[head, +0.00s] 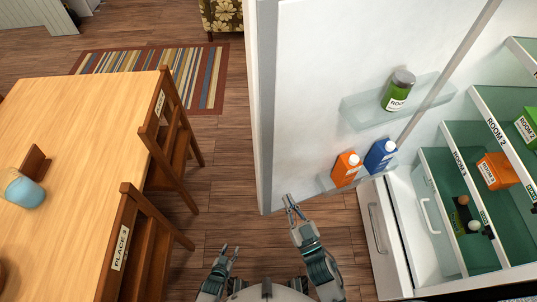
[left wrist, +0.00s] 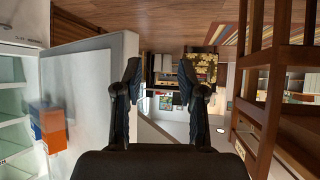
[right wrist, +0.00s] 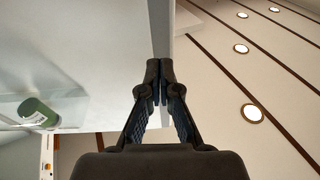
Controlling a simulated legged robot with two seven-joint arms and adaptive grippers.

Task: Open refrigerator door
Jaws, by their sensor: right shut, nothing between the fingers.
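The refrigerator door (head: 310,75) stands open in the head view, with its inner face and shelves showing. Its edge also shows close ahead in the right wrist view (right wrist: 161,30). My right gripper (head: 288,198) is shut and empty, near the lower free edge of the door; whether it touches the door I cannot tell. My left gripper (head: 230,249) is open and empty, lower and further left, above the floor. In the left wrist view the door (left wrist: 95,85) is beside its fingers, at the left.
Door shelves hold a green jar (head: 398,90), an orange carton (head: 346,169) and a blue carton (head: 380,156). The refrigerator interior (head: 455,135) is at right, above a drawer (head: 378,228). A wooden table (head: 75,140) with chairs (head: 165,140) stands left. Floor between is clear.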

